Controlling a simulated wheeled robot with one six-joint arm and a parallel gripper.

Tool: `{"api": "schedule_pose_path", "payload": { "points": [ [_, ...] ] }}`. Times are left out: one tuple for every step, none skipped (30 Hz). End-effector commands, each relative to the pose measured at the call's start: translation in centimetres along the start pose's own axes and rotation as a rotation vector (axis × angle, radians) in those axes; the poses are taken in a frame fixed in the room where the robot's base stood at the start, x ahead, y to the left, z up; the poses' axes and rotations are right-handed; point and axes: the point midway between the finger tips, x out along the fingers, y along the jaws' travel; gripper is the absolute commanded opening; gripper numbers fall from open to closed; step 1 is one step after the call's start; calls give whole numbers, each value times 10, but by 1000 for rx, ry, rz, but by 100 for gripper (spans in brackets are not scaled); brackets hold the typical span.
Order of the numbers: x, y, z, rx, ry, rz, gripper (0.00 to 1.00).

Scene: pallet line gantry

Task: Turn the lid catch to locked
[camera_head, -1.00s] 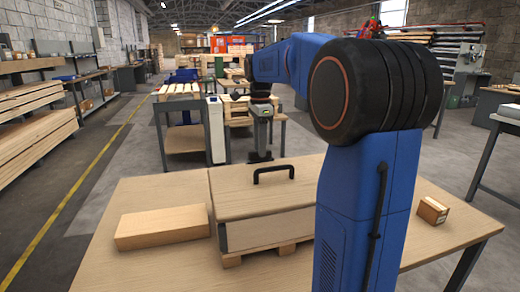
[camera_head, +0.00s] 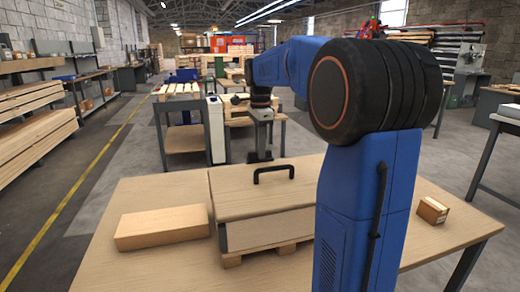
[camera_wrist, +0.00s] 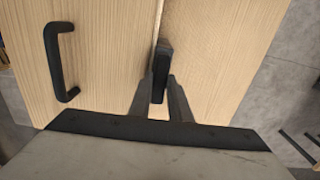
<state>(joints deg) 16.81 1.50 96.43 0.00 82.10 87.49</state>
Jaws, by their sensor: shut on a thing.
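The lid (camera_head: 250,190) of the wooden box lies flat and closed, with a black handle (camera_head: 273,173) on top. The lid and handle also show at left in the wrist view, the handle there (camera_wrist: 58,62). The lid catch (camera_wrist: 161,72) is a small dark bar at the seam by the lid's edge, its length running up the picture. My gripper (camera_wrist: 161,88) is shut on the catch, a finger on each side. In the head view my gripper (camera_head: 260,156) is small, at the box's far edge; the catch cannot be made out there.
The box stands on a pallet (camera_head: 270,252) on the wooden table (camera_head: 150,265). A long wooden block (camera_head: 162,228) lies left of it. A small carton (camera_head: 432,210) sits at the right. The front left of the table is bare. Another bench (camera_head: 185,140) stands behind.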

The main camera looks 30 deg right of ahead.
Motion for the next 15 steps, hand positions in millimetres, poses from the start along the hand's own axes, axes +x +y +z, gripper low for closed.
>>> {"api": "schedule_pose_path", "payload": {
  "points": [
    [0,0,0,-15,0,-1,0],
    [0,0,0,-28,0,-1,0],
    [0,0,0,-47,0,-1,0],
    [0,0,0,-63,0,-1,0],
    [0,0,0,-81,0,-1,0],
    [0,0,0,-108,0,-1,0],
    [0,0,0,-130,0,-1,0],
    [0,0,0,-153,0,-1,0],
    [0,0,0,-186,0,-1,0],
    [0,0,0,-212,0,-1,0],
    [0,0,0,-239,0,-1,0],
    [0,0,0,-276,0,-1,0],
    [0,0,0,-305,0,-1,0],
    [0,0,0,-334,0,-1,0],
    [0,0,0,-371,0,-1,0]
  ]
}}
